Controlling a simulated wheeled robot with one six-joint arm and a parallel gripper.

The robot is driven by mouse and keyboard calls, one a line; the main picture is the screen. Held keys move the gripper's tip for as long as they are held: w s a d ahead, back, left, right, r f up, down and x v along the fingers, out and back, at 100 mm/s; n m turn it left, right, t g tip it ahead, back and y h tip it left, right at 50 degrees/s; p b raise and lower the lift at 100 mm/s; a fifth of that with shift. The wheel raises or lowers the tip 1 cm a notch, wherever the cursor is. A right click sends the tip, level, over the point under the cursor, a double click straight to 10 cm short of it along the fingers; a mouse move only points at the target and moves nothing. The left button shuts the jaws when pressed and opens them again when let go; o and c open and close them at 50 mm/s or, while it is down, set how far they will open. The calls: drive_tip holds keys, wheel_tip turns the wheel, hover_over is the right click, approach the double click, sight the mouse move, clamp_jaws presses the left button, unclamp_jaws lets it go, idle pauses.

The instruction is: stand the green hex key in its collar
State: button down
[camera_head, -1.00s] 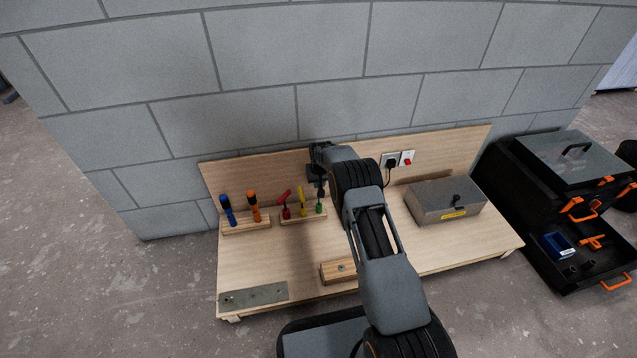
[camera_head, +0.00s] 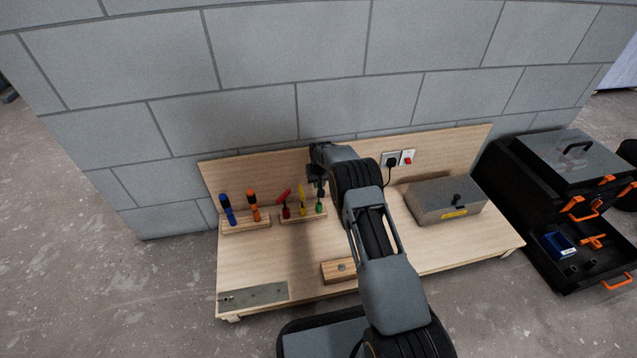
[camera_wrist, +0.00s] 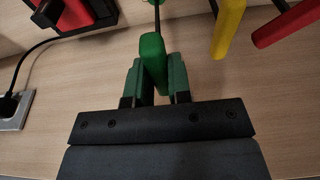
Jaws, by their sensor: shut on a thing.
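The green hex key (camera_wrist: 153,62) is between the two fingers of my gripper (camera_wrist: 155,75), which is shut on its green handle in the wrist view. Its dark shaft runs up from the handle. In the head view its green handle (camera_head: 319,208) shows at the right end of the small wooden rack (camera_head: 303,219), below my gripper (camera_head: 319,187). I cannot tell whether it is clear of the rack. A wooden block (camera_head: 338,272) with a round metal collar (camera_head: 341,267) sits at the bench's front edge, partly behind my arm.
A yellow-handled tool (camera_head: 302,206) and a red-handled one (camera_head: 286,210) stand close beside the green one. Blue (camera_head: 228,212) and orange (camera_head: 254,210) screwdrivers stand farther left. A grey metal box (camera_head: 446,203) is at right, a metal plate (camera_head: 254,295) at front left. The bench's middle is clear.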

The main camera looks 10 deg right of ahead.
drive_tip(key=shift+s+x, duration=0.2)
drive_tip(key=shift+x, duration=0.75)
drive_tip(key=shift+s+x, duration=0.2)
drive_tip(key=shift+x, duration=0.7)
idle(1.6)
drive_tip(key=shift+f, duration=0.1)
drive_tip(key=c, duration=1)
unclamp_jaws()
